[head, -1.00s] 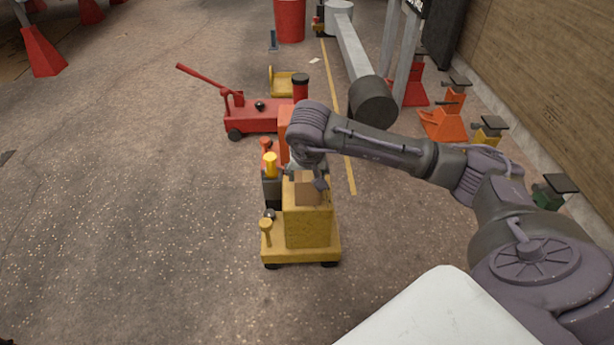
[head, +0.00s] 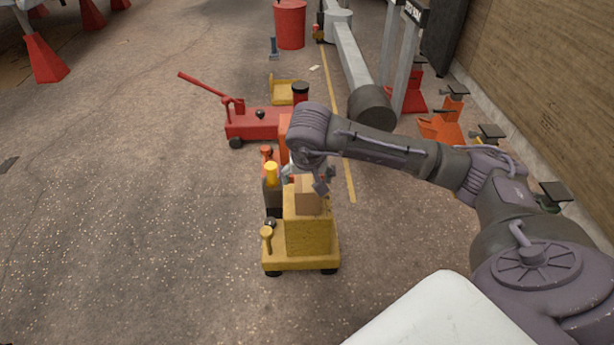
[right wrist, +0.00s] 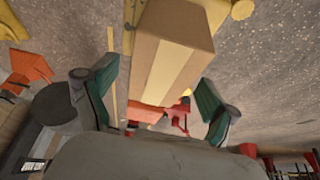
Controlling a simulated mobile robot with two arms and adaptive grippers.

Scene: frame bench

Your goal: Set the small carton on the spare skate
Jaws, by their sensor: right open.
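The small carton (head: 308,198) is a brown box with a paler tape strip. In the head view it rests on top of a yellow block (head: 309,236) on a yellow wheeled skate (head: 300,262). My right gripper (head: 306,180) is open just above the carton. In the right wrist view the carton (right wrist: 172,45) lies between and beyond the two spread green-padded fingers (right wrist: 155,100), with gaps visible. Another low yellow skate-like platform (head: 282,92) stands farther back, empty where visible. Which one is the spare skate, I cannot tell for certain. My left gripper is out of view.
A red floor jack (head: 255,122) with a raised handle stands behind the yellow skate. Dark and orange posts crowd the skate's left side. A red drum (head: 290,25) and grey beam (head: 352,55) stand behind. Orange stands (head: 441,123) line the right wall.

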